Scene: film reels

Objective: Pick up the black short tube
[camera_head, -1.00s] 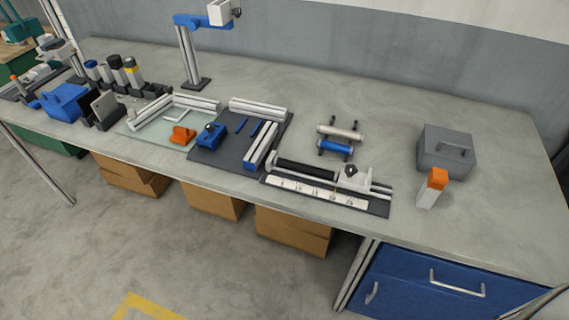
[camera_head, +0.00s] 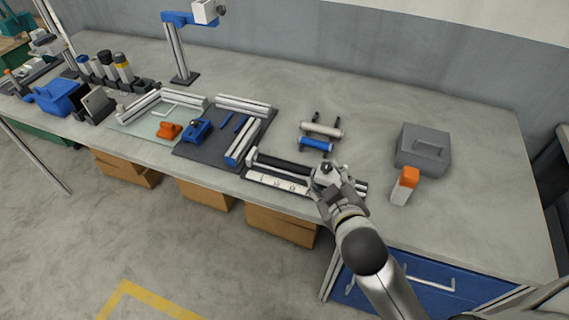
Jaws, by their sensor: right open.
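A black tube (camera_head: 280,163) lies lengthwise in the measuring fixture (camera_head: 268,188) at the front of the bench. I cannot tell if it is the short one; several dark upright cylinders (camera_head: 103,64) also stand at the back left. My right gripper (camera_head: 322,185) is open, over the right end of the fixture, just right of the black tube. It partly hides the fixture's pale end block (camera_head: 325,171) and rail. I cannot tell whether it touches them. My left gripper is not in view.
A white tube (camera_head: 323,130) and a blue tube (camera_head: 316,145) rest on a small rack behind the fixture. The bench's back right is clear.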

